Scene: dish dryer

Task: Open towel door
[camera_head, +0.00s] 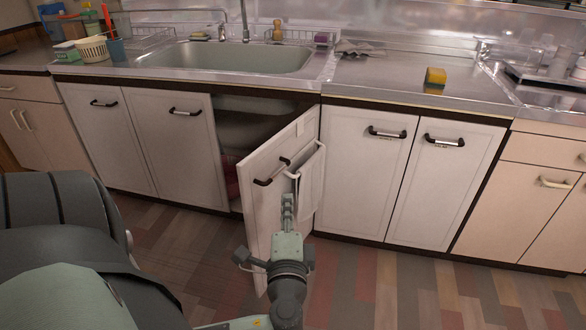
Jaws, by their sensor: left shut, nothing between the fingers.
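The towel door (262,207) is a white cabinet door below the sink, swung partly open toward me. A dark handle (272,172) is on its front. A white towel (311,180) hangs from a rail on the door, to the right of the handle. My left gripper (289,198) is shut and empty, in front of the door just below the handle and beside the towel. I cannot tell whether it touches the door. My right gripper is not in view.
The dark opening (228,140) shows the underside of the sink (225,57). Closed cabinet doors (368,172) stand to the right and others (178,145) to the left. A yellow sponge (435,77) lies on the counter. The patterned floor in front is clear.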

